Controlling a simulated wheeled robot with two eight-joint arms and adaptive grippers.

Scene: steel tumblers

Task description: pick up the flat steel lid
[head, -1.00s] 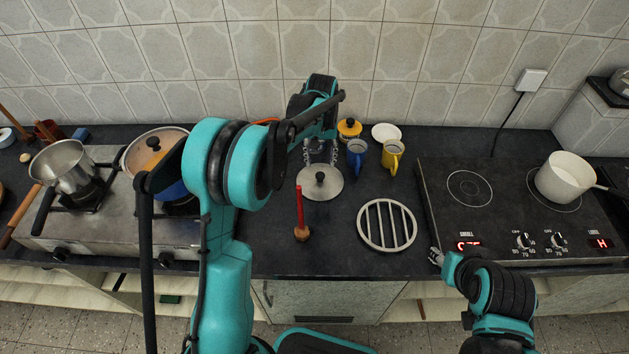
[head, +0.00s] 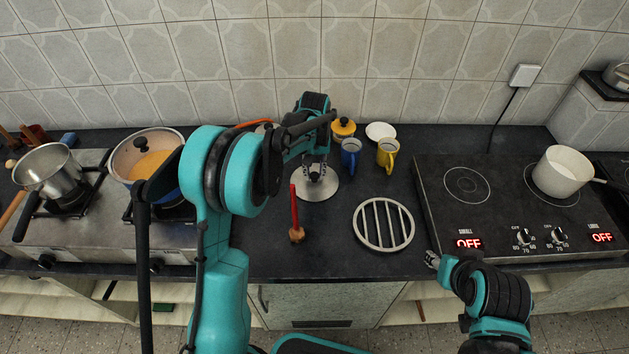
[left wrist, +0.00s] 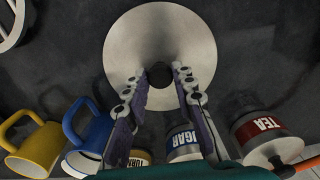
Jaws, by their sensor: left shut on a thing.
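The flat steel lid (head: 325,191) is a round brushed disc with a dark knob, lying on the dark counter left of the round grate. It fills the upper middle of the left wrist view (left wrist: 190,38). My left gripper (head: 316,172) is over the lid from the back. In the left wrist view its fingers (left wrist: 160,76) are shut on the lid's dark knob, one on each side. The lid looks flat; I cannot see any gap under it. My right gripper (head: 433,259) is small at the counter's front edge, away from the lid, and its fingers are unclear.
A red-handled tool (head: 295,214) stands just in front of the lid. A round metal grate (head: 358,232) lies to the right. Blue (head: 349,158) and yellow (head: 386,158) mugs are behind right. Labelled canisters, including sugar (left wrist: 183,140) and tea (left wrist: 266,128), stand close behind the lid.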

